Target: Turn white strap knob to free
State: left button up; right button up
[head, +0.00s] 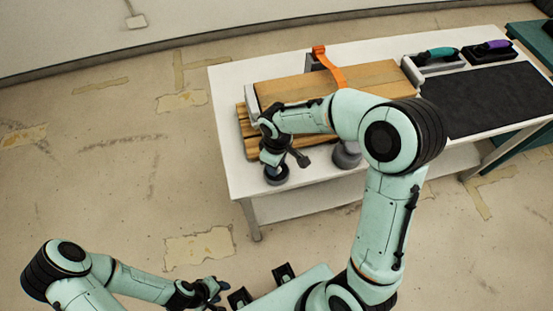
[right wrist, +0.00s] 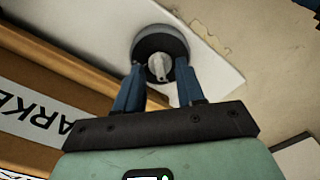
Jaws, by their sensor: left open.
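A round black dial (head: 276,175) sits on the white table's near left corner. In the right wrist view it is a dark disc (right wrist: 147,43) with a pale white-grey knob (right wrist: 159,66) in its middle. My right gripper (right wrist: 160,78) is open, with its two blue fingers on either side of the knob and a visible gap to each. Whether the fingertips touch the disc I cannot tell. In the head view my right wrist hides much of this gripper. My left gripper (head: 212,291) is open and empty at the bottom left, away from the table.
A wooden box (head: 375,78) lies on a slatted wooden base (head: 243,127), with an orange strap (head: 328,68) over it. A grey round piece (head: 346,156) stands on the table's front edge. A black mat (head: 485,100) and teal- and purple-handled tools (head: 437,53) (head: 492,47) lie right.

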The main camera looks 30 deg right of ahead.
pick_arm(q)
jog(key=shift+w+r+p, duration=0.6)
jog(key=shift+r+p, duration=0.05)
jog(key=shift+r, duration=0.2)
pick_arm(e)
notch_tip(320, 180, up, 13)
jog(key=shift+r, duration=0.2)
